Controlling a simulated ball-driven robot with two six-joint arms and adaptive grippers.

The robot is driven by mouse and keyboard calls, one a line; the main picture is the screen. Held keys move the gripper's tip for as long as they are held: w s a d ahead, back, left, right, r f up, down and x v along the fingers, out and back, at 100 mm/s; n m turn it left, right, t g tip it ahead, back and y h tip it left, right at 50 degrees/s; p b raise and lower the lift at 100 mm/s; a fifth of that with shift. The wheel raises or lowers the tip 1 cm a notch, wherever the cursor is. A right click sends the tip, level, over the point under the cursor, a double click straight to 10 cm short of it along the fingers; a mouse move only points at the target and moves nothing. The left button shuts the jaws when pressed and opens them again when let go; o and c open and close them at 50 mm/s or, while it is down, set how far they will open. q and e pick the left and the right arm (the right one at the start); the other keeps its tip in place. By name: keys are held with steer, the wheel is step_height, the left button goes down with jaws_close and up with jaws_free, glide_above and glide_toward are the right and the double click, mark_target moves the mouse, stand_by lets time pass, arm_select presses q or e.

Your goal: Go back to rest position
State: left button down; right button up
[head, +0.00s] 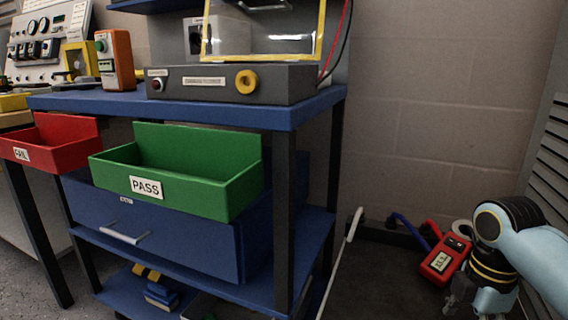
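My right arm comes in at the lower right. Its gripper (470,303) hangs at the bottom edge, partly cut off and partly behind my own wrist, so its opening cannot be made out. I see nothing clearly held in it. Just behind it a red handheld meter (443,261) lies on a dark surface. My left gripper is not in view.
A blue workbench (200,106) carries a grey test unit (230,83) with a yellow knob. A green PASS bin (190,180) and a red FAIL bin (55,146) hang at its front. A dark cart top (375,285) with a pale handle stands right of it.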

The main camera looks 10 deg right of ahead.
steer(key=s+a+r+m+t, duration=0.1)
steer(key=s+a+m, duration=0.3)
steer(key=s+m, duration=0.55)
steer(key=s+a+r+m+t, duration=0.1)
steer(key=s+a+r+m, duration=0.15)
steer(key=s+m, duration=0.7)
steer(key=s+d+f+n+g, duration=0.1)
steer(key=s+f+n, duration=0.35)
steer(key=f, duration=1.35)
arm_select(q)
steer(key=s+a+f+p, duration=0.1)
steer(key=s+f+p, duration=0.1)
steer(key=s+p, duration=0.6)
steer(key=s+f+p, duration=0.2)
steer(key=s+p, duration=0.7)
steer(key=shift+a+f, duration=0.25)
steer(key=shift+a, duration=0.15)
arm_select(e)
steer(key=s+d+f, duration=0.1)
steer(key=s+f, duration=0.1)
steer(key=s, duration=0.7)
steer(key=s+f+m+h, duration=0.1)
steer(key=s+f, duration=0.1)
steer(key=s, duration=0.7)
steer(key=shift+s+d, duration=0.35)
